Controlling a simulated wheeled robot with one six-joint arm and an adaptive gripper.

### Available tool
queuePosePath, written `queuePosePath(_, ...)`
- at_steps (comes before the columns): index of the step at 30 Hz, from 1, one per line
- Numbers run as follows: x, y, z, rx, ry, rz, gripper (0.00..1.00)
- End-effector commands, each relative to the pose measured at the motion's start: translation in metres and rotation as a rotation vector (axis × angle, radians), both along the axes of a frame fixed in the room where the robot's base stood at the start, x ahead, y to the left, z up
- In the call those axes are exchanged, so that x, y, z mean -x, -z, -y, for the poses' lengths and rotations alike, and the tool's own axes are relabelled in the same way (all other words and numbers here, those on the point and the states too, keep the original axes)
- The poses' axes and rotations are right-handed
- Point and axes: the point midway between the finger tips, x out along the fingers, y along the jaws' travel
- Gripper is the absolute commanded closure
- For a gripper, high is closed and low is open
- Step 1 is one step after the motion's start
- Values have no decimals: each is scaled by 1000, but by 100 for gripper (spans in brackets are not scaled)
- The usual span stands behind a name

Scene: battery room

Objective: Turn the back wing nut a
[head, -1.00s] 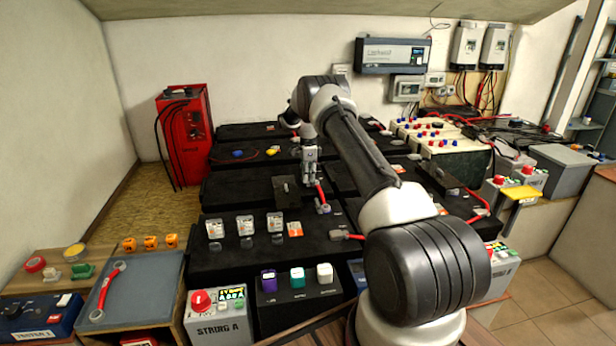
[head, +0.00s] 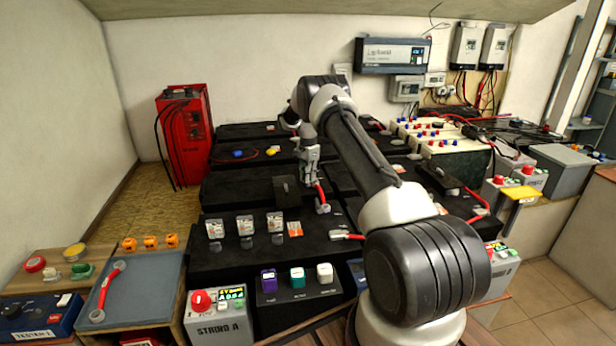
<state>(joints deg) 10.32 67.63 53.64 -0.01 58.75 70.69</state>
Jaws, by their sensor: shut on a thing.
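My gripper (head: 311,180) points down over the black battery bank, at the far end of a short red cable (head: 321,194). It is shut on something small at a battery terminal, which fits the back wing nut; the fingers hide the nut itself. The near end of the red cable has a grey lug (head: 323,208) on the nearer battery row.
A black upright plate (head: 286,189) stands just left of my gripper. Clear-capped parts (head: 245,223) stand in a row on the front batteries. A red charger (head: 185,135) is at the back left.

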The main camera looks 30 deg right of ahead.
Motion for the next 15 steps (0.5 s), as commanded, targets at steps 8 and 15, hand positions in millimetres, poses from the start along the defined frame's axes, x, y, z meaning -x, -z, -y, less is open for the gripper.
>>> queuePosePath(8, 0, -1, 0, 1, -260, 1, 100)
queuePosePath(15, 0, -1, 0, 1, -487, 1, 100)
